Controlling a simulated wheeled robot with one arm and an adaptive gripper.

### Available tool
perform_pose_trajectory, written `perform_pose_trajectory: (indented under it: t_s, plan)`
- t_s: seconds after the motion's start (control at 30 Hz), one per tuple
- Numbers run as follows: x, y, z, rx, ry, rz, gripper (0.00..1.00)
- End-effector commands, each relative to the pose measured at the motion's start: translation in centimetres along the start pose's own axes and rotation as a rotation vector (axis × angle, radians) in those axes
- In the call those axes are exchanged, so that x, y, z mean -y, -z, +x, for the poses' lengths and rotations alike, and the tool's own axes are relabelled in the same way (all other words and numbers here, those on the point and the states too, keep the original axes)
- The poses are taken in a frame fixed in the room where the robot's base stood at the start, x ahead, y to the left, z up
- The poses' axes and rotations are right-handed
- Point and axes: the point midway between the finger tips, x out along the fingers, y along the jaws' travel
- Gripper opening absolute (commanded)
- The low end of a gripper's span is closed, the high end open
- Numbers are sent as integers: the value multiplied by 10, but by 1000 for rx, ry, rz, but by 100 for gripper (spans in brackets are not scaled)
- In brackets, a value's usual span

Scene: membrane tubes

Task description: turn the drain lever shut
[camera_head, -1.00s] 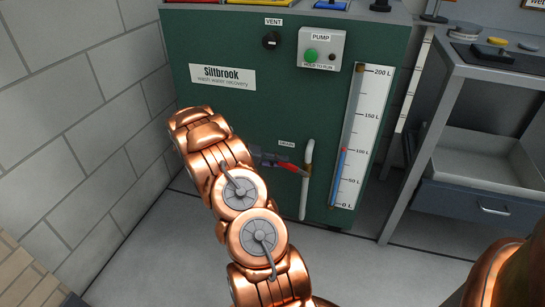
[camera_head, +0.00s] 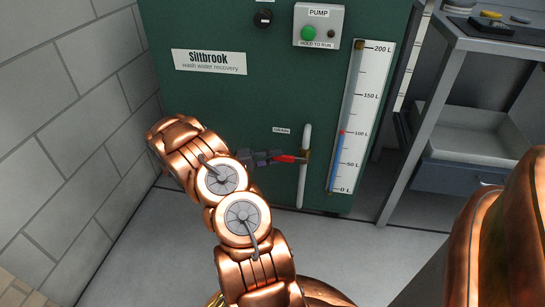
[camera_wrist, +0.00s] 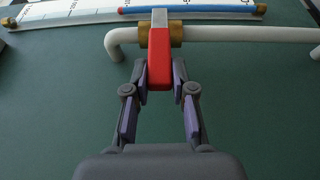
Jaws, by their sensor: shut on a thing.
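The red drain lever (camera_head: 286,158) sits on a brass valve (camera_head: 305,160) on the white vertical drain pipe (camera_head: 304,185), below the DRAIN label (camera_head: 282,130). The lever points left, roughly level and across the pipe. My gripper (camera_head: 268,158) reaches in from the left and is shut on the lever's free end. In the wrist view the lever (camera_wrist: 160,76) lies between the fingertips of my gripper (camera_wrist: 160,70), square to the white pipe (camera_wrist: 245,34). The brass valve (camera_wrist: 150,36) shows just beyond it. My arm hides part of the gripper in the head view.
The green tank panel (camera_head: 235,100) carries the pump box (camera_head: 318,25) and a level gauge (camera_head: 360,110) reading near 100 L. A grey block wall (camera_head: 70,110) stands close on the left. A bench with a sink (camera_head: 475,145) stands on the right.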

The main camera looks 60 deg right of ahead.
Motion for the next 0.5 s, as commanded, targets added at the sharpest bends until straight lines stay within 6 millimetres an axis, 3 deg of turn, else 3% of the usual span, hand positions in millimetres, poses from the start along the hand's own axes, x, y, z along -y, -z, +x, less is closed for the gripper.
perform_pose_trajectory:
  t_s: [0.13, 0.17, 0.4, 0.5]
  plan:
    - [1, 1, 0, -3, 3, 0, 0]
    - [1, 1, 0, -3, 3, 0, 25]
    - [1, 1, -1, -3, 3, 0, 50]
    - [1, 1, -2, -4, 2, 0, 50]
